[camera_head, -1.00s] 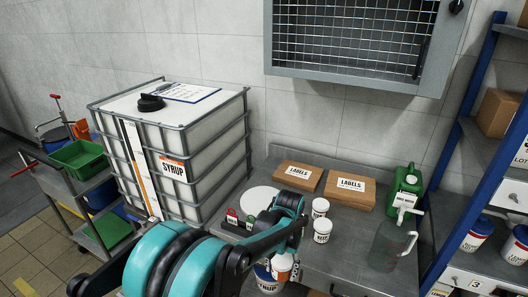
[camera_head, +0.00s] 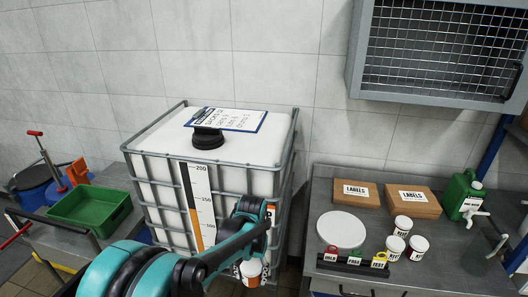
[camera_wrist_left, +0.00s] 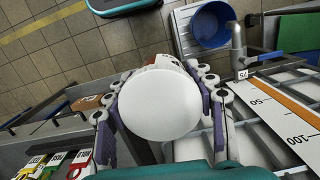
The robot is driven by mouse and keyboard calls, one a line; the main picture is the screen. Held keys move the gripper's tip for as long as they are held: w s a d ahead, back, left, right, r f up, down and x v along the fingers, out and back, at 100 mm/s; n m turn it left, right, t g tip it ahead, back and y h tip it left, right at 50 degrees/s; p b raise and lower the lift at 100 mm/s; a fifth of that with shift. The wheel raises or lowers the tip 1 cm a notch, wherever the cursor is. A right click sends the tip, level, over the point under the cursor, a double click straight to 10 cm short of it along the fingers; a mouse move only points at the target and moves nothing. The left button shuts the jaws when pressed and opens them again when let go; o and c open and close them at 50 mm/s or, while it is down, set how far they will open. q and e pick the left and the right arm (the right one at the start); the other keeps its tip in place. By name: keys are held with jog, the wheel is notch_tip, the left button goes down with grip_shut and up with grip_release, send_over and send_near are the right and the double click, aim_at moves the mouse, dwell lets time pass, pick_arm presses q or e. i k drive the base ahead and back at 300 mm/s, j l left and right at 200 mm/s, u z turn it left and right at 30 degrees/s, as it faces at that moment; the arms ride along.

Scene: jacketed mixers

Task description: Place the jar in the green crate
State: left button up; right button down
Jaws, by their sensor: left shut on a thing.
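The jar (camera_head: 250,271) is white with an orange band and hangs in my left gripper (camera_head: 252,262), in front of the caged white tank. In the left wrist view the jar's round white top (camera_wrist_left: 160,104) sits between the two fingers of my left gripper (camera_wrist_left: 160,100), which are shut on it. The green crate (camera_head: 90,221) stands on a grey trolley at the left, apart from the jar. Its green side (camera_wrist_left: 298,36) also shows at the right edge of the left wrist view. My right gripper is not in view.
The caged tank (camera_head: 215,150) stands between the bench and the trolley, with a clipboard (camera_head: 228,120) and a black cap on top. A blue bucket (camera_wrist_left: 211,26) stands near the crate. The bench (camera_head: 330,192) at right holds cartons, small pots and a green canister.

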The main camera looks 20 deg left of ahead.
aim_at(95, 217)
jog(key=j, duration=3.15)
jog(key=i+j, duration=0.1)
jog(key=j, duration=0.3)
jog(key=i+j, duration=0.1)
jog(key=j, duration=0.3)
jog(key=i+j, duration=0.1)
jog(key=j, duration=0.25)
jog(key=i+j+u, duration=0.1)
jog(key=j, duration=0.3)
jog(key=i+j, duration=0.1)
jog(key=j, duration=0.3)
